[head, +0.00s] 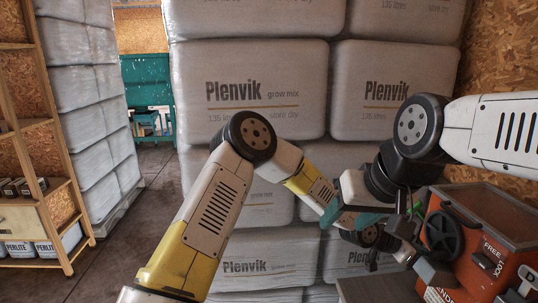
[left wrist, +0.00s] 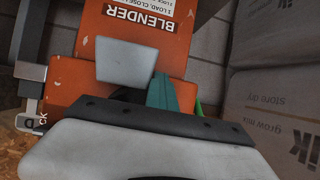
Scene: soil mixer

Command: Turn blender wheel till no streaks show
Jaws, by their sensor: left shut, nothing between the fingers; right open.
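The orange blender (head: 490,225) stands at the lower right, with a black handwheel (head: 443,233) on its left side. Its orange front with the word BLENDER also shows in the left wrist view (left wrist: 117,27), upside down. My left gripper (head: 436,271) is shut and empty, just below the wheel in the picture; I cannot tell whether it touches the blender. No soil or streaks are visible.
Wrapped Plenvik grow mix bags (head: 265,95) form a tall wall behind the arms. A wooden shelf (head: 40,200) with perlite bags stands at the left. A teal container (head: 147,80) is at the back. The floor (head: 115,245) at the left is clear.

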